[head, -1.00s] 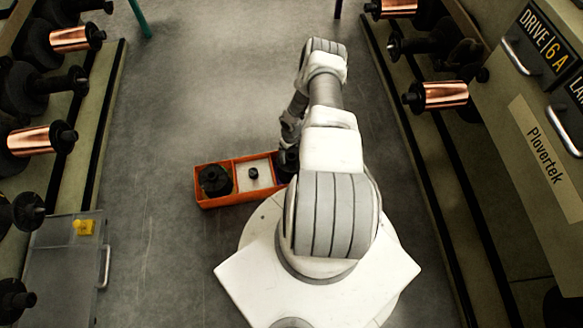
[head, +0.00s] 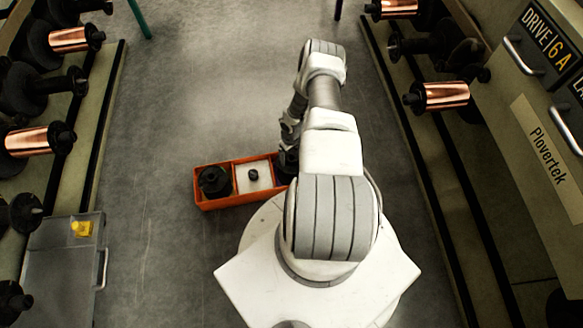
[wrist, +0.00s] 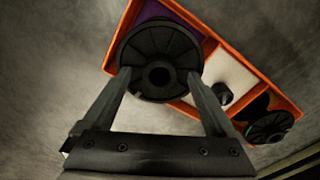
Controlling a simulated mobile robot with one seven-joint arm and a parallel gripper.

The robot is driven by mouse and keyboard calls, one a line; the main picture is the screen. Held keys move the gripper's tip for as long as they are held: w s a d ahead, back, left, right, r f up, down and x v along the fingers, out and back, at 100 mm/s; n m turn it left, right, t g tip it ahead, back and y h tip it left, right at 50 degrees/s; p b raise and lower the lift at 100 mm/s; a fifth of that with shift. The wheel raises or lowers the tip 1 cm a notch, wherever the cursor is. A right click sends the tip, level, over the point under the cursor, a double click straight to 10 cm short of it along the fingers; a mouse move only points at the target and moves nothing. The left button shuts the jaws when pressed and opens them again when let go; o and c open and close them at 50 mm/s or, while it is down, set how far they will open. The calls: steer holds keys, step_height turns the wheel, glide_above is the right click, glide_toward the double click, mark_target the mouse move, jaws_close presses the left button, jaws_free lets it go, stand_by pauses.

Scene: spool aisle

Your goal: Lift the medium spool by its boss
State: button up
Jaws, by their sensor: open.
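An orange tray (head: 228,207) on the floor has three compartments. In the wrist view, a black spool (wrist: 141,51) with a wide ribbed flange and a raised round boss around a dark hole sits in the purple-lined compartment. I cannot be sure from size alone that it is the medium one. My gripper (wrist: 159,76) is open above this spool, a fingertip on each side of the boss. I see no contact. The head view mostly hides this spool behind my arm. Another black spool (head: 215,181) lies in the far left compartment; the wrist view shows it at lower right (wrist: 270,127).
The white middle compartment holds a small black piece (wrist: 223,93). Racks with copper spools (head: 441,96) line both sides. A clear-lidded case (head: 62,262) with a yellow item stands at lower left. The floor beyond the tray is clear.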

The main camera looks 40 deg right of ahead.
jaws_close()
stand_by(0.6)
